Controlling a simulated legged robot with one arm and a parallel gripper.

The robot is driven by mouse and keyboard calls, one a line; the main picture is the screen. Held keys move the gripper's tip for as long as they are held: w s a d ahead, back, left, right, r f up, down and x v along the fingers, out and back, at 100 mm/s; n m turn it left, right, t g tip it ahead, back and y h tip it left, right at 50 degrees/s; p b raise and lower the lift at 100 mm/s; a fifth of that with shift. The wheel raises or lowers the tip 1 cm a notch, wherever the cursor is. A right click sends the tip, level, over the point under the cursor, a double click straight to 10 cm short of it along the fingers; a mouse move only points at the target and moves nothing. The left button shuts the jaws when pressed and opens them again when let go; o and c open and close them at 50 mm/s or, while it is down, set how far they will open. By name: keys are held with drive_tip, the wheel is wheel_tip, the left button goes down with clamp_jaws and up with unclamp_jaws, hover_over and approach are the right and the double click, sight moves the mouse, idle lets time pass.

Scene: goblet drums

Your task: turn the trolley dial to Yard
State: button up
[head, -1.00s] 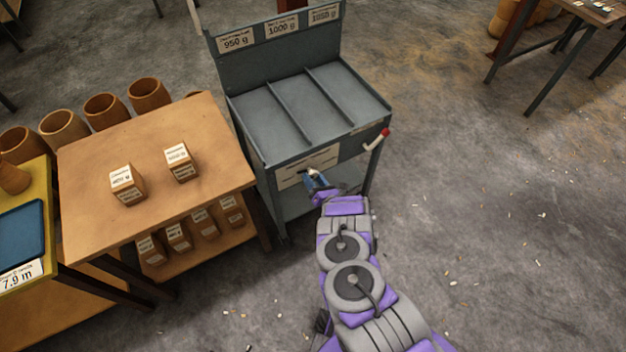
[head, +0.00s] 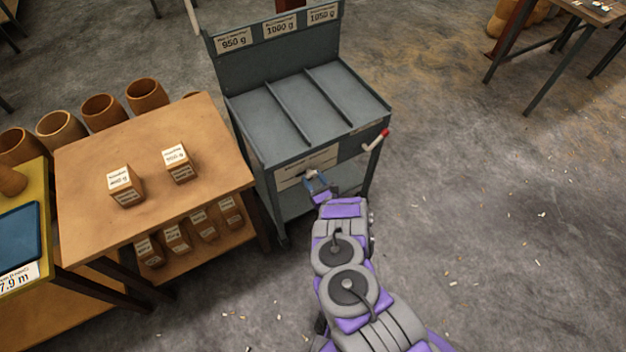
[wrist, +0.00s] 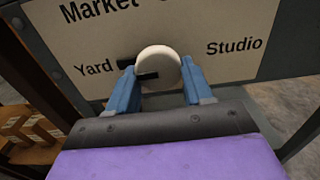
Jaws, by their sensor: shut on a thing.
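The grey trolley (head: 300,112) stands ahead, with a pale label plate (head: 290,178) on its front. In the wrist view the plate (wrist: 225,62) reads Market at the top, Yard at left and Studio at right. The round cream dial (wrist: 157,62) sits on it. A dark bar juts from the dial's left side towards Yard, and another dark bar crosses its lower left face. My gripper (wrist: 160,84) has one blue finger on each side of the dial and is shut on it. In the head view my gripper (head: 316,180) is at the plate and mostly covers the dial.
A wooden table (head: 160,215) with two labelled blocks stands close on the trolley's left, with more blocks on its lower shelf. A red-tipped handle (head: 376,140) sticks out at the trolley's right. The floor (head: 480,220) to the right is open, with small scraps.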

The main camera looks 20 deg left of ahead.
drive_tip(key=shift+r, duration=0.1)
drive_tip(key=o, duration=1)
